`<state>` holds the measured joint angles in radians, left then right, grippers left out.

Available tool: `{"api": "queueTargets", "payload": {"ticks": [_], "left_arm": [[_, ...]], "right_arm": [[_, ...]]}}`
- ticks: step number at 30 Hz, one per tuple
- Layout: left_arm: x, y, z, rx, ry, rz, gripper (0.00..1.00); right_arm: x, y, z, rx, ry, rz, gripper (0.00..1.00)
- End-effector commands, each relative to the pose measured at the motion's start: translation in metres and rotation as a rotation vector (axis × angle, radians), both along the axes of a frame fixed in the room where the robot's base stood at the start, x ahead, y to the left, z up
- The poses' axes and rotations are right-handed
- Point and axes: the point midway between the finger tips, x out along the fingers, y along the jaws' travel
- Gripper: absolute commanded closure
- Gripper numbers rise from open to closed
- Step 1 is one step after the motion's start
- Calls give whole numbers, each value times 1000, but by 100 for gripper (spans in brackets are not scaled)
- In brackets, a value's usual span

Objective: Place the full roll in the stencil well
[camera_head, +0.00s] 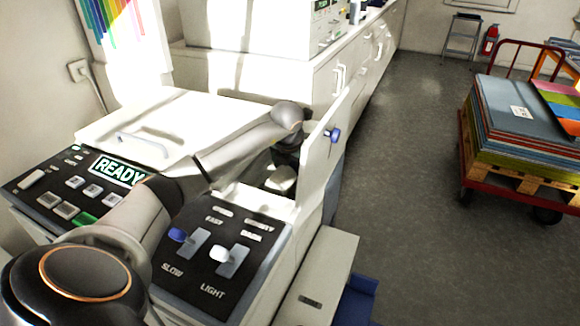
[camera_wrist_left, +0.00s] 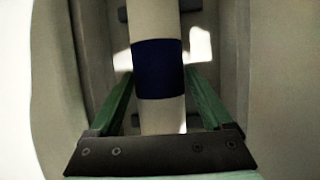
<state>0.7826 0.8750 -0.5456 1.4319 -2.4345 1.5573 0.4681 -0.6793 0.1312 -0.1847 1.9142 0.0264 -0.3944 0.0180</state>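The full roll (camera_wrist_left: 160,110) is white with a dark blue band, and it shows upright in the middle of the left wrist view. The green fingers of my left gripper (camera_wrist_left: 159,80) lie along both sides of it, with their tips against the band. In the head view my left gripper (camera_head: 286,152) points down into an opening of the white machine, which I take for the stencil well (camera_head: 250,178). A pale end, apparently the roll's (camera_head: 281,180), shows below it. The well's floor and any contact there are hidden. My right gripper is out of view.
An upright white panel (camera_head: 325,155) with a blue knob (camera_head: 333,135) stands just right of my gripper. Control panels with blue and white levers lie in front. A loaded red cart (camera_head: 515,185) stands at the right. The grey floor between is clear.

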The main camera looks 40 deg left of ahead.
Motion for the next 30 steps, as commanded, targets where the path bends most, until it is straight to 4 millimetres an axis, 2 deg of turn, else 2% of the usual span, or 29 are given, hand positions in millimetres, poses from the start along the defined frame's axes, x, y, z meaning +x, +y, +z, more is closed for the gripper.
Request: {"api": "queueTargets", "payload": {"ticks": [1,4,11,14,17,24,30], "left_arm": [[0,0,0,0,0,0,10],[0,0,1,0,-1,0,0],[0,0,2,0,-1,0,0],[-1,-1,8,1,-4,0,0],[-6,-5,22,2,-6,-1,0],[-22,-18,69,2,-8,-1,0],[-33,-27,99,-1,-4,-1,0]], "right_arm": [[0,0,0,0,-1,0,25],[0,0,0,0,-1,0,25],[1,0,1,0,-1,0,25],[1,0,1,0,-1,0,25],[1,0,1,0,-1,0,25],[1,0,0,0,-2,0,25],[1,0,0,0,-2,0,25]]}}
